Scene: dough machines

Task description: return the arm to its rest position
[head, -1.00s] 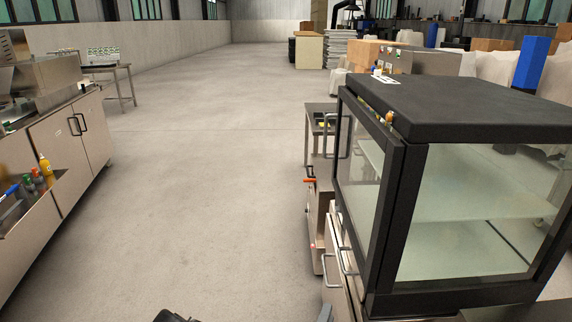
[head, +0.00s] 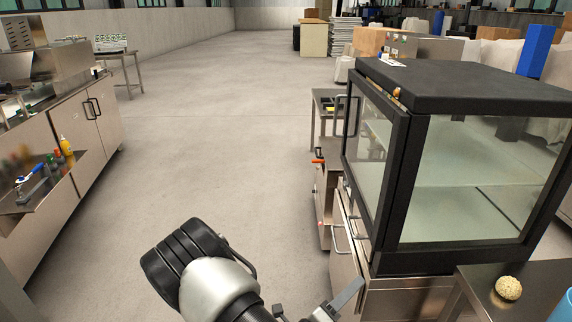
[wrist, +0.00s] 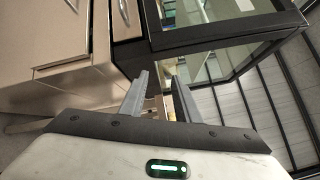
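My arm (head: 215,285) shows at the bottom of the head view, with its black and white links over the open floor. A grey finger of my gripper (head: 347,297) shows at the bottom edge, in front of the steel cabinet. In the wrist view my gripper (wrist: 160,76) has its two grey fingers apart, with nothing between them. The fingers point toward the cabinet and the glass case beyond; I cannot tell the exact distance.
A black-framed glass case (head: 393,190) stands on a steel cabinet (head: 345,250) at right. A steel table (head: 470,300) at lower right holds a round, rough, tan ball (head: 508,288). A steel counter (head: 85,160) with bottles runs along the left. The floor (head: 220,130) between is clear.

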